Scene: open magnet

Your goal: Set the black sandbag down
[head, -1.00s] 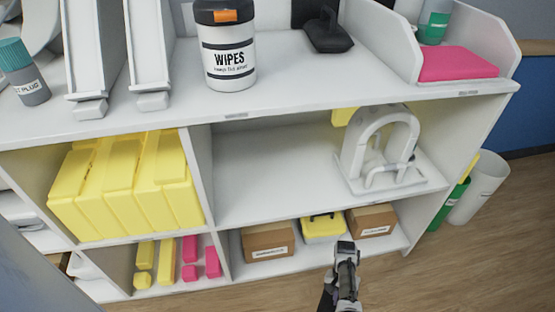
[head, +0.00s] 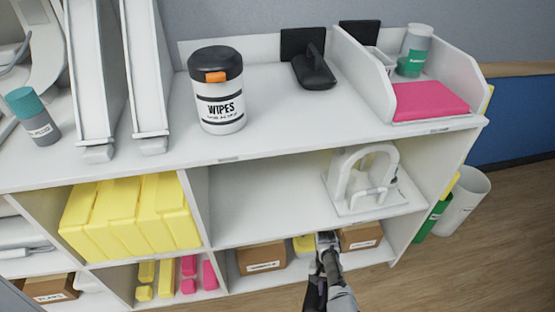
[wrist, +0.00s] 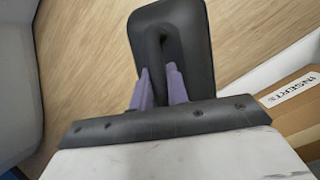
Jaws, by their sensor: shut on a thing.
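My gripper (wrist: 158,72) is shut on the handle of a black sandbag (wrist: 190,35) in the wrist view. The bag is a flat black slab with rounded corners, held over wood-look floor. In the head view my gripper (head: 327,242) is in front of the lower shelves, and the held bag cannot be made out there. A similar black bag with a raised handle (head: 314,72) lies on the white top shelf (head: 280,120), near its back, right of the wipes tub.
The wipes tub (head: 218,95) stands on the top shelf, with clear surface to its right. A pink pad (head: 430,102) lies in the walled right bay. A white coil-like frame (head: 365,180) stands on the middle shelf. Cardboard boxes (head: 262,258) sit below.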

